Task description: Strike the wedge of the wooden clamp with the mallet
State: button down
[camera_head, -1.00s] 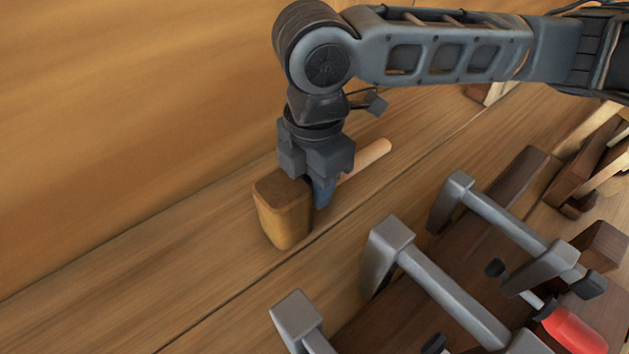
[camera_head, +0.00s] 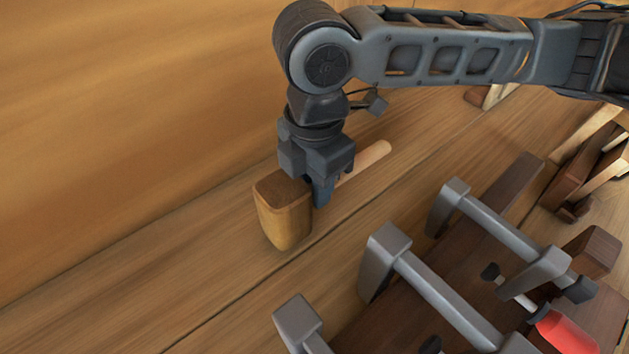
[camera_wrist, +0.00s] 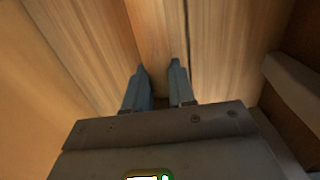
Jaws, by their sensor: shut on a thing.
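The mallet has a block-shaped wooden head (camera_head: 285,215) with a darker top face, left of centre in the head view. Its pale round handle (camera_head: 368,160) runs from the head up to the right. My gripper (camera_head: 322,195) points down behind the head and is shut on the mallet's handle. My fingers hide part of the handle. In the wrist view, my two fingers (camera_wrist: 159,70) reach over wood planking, and the handle is hard to tell from the planks. Dark and pale wooden pieces (camera_head: 590,165) at the right edge may be the wooden clamp; I cannot make out its wedge.
Several grey metal bar clamps (camera_head: 385,250) stand along a dark wooden beam (camera_head: 400,310) at lower right, one with a red handle (camera_head: 562,333). Wide planking (camera_head: 120,280) lies bare at left and lower left. A small wooden piece (camera_head: 490,95) sits behind my arm.

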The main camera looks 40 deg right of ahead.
notch_tip(320, 180, up, 8)
jog(key=p, duration=0.7)
jog(key=c, duration=1.4)
grip_release()
jog(key=shift+c, duration=0.2)
grip_shut()
